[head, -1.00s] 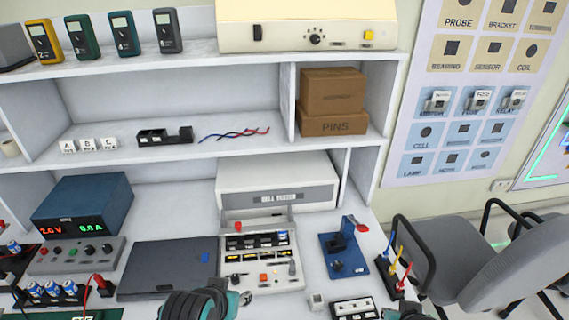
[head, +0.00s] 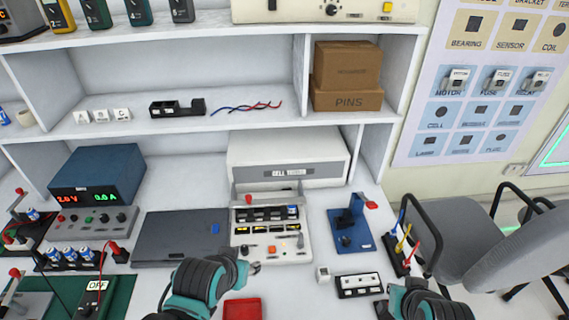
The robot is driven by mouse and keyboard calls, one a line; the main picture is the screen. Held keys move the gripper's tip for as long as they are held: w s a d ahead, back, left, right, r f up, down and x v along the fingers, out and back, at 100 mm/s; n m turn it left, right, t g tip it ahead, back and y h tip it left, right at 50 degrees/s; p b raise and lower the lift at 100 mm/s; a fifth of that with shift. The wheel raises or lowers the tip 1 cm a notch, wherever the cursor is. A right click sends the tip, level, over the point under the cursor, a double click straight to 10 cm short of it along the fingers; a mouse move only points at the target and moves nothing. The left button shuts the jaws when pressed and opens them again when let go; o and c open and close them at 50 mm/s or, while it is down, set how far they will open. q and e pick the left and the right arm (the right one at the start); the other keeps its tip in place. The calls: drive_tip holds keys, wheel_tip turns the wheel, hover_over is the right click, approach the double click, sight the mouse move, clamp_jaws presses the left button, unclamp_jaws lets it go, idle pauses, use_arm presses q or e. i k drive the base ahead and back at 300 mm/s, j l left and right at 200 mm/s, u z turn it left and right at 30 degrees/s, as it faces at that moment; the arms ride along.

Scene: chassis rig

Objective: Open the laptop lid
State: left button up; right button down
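The laptop is a flat dark grey slab (head: 180,240) with a small blue mark near its right edge. It lies shut on the white bench, left of the grey test panel. My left gripper (head: 254,267) is at the lower middle, in front of the laptop's right end and apart from it; mostly its dark wrist and a small grey tip show. My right gripper (head: 384,306) is low at the right, far from the laptop, mostly hidden by its own wrist. I cannot tell whether either is open or shut.
A blue power supply (head: 97,174) and grey control box (head: 92,222) stand left of the laptop. The test panel (head: 270,240) is close to its right. A red tray (head: 242,308) lies in front. Batteries and a green mat (head: 120,296) are at the lower left.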

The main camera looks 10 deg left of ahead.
sight(164, 236)
drive_tip(key=u, duration=1.35)
drive_tip(key=k+j+z, duration=0.2)
drive_tip(key=j, duration=0.2)
drive_tip(key=i, duration=0.05)
